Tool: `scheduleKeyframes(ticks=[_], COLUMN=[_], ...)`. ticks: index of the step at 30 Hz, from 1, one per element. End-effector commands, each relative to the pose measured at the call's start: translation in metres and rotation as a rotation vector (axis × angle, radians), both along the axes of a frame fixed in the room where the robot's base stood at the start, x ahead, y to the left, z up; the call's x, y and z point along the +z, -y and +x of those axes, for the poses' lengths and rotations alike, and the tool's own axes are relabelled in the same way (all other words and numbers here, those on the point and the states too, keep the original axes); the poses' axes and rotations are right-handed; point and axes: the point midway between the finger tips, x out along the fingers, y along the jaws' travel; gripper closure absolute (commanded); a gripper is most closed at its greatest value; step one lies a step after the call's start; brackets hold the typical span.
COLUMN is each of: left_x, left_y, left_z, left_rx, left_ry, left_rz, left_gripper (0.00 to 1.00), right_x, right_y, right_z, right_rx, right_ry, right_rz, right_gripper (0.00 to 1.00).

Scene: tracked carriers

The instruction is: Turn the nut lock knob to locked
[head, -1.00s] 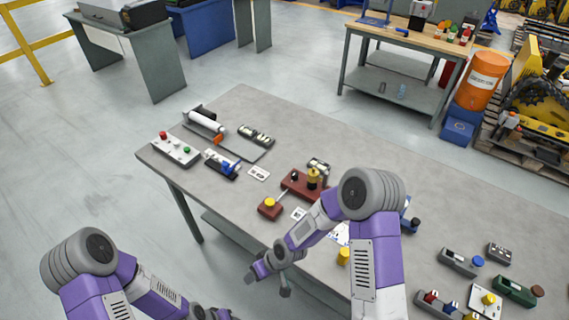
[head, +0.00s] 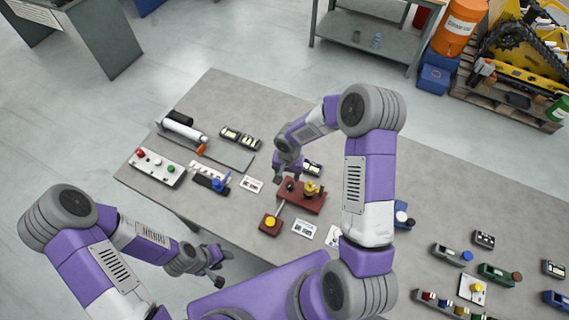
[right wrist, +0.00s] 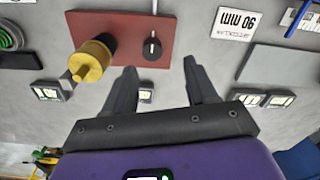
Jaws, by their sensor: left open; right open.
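The dark red block (head: 302,197) lies on the grey table. On it are a yellow-brass knob piece (head: 311,188) and a small black knob (head: 290,186) with a white pointer line. In the right wrist view the black knob (right wrist: 152,47) stands just beyond my fingertips, roughly between them, beside the brass piece (right wrist: 92,58). Which of the two is the nut lock knob, I cannot tell for sure. My right gripper (head: 290,176) is open and empty, near the black knob; it also shows in the right wrist view (right wrist: 160,75). My left gripper (head: 218,276) is open and empty off the table's front edge.
A red box with a yellow button (head: 270,222) sits in front of the block. A white panel with coloured buttons (head: 157,167), a white cylinder (head: 183,130) and a blue-handled part (head: 221,183) stand to the left. More devices (head: 472,290) lie at the right.

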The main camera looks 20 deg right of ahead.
Motion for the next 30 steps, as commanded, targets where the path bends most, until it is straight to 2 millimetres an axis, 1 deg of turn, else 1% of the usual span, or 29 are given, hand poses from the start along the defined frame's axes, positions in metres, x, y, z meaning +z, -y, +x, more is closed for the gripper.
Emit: scheduleKeyframes(ticks=[1,5,8,15,19,24,30], left_x=[0.004,0.006,0.006,0.010,0.011,0.012,0.012], left_y=[0.000,0.000,0.000,0.000,0.000,0.000,0.000], left_z=[-0.001,-0.001,-0.001,-0.001,-0.001,-0.001,-0.001], left_rx=[0.000,0.000,0.000,0.000,0.000,0.000,0.000], left_ry=[-0.002,-0.003,-0.003,-0.002,-0.002,-0.002,-0.002], left_rz=[0.000,-0.001,0.000,0.000,0.000,0.000,0.000], left_gripper=[0.57,0.57,0.57,0.57,0.57,0.57,0.57], right_x=[0.002,-0.004,-0.017,-0.054,-0.067,-0.075,-0.076], right_y=[0.005,0.010,0.010,0.009,0.009,0.009,0.009], right_z=[-0.003,-0.006,-0.007,-0.007,-0.006,-0.006,-0.006], right_rx=[-0.030,-0.071,-0.073,-0.070,-0.070,-0.071,-0.071], right_ry=[-0.009,-0.018,-0.021,-0.020,-0.018,-0.016,-0.016], right_rz=[-0.007,-0.017,-0.017,-0.016,-0.016,-0.016,-0.016], right_gripper=[0.43,0.43,0.43,0.43,0.43,0.43,0.43])
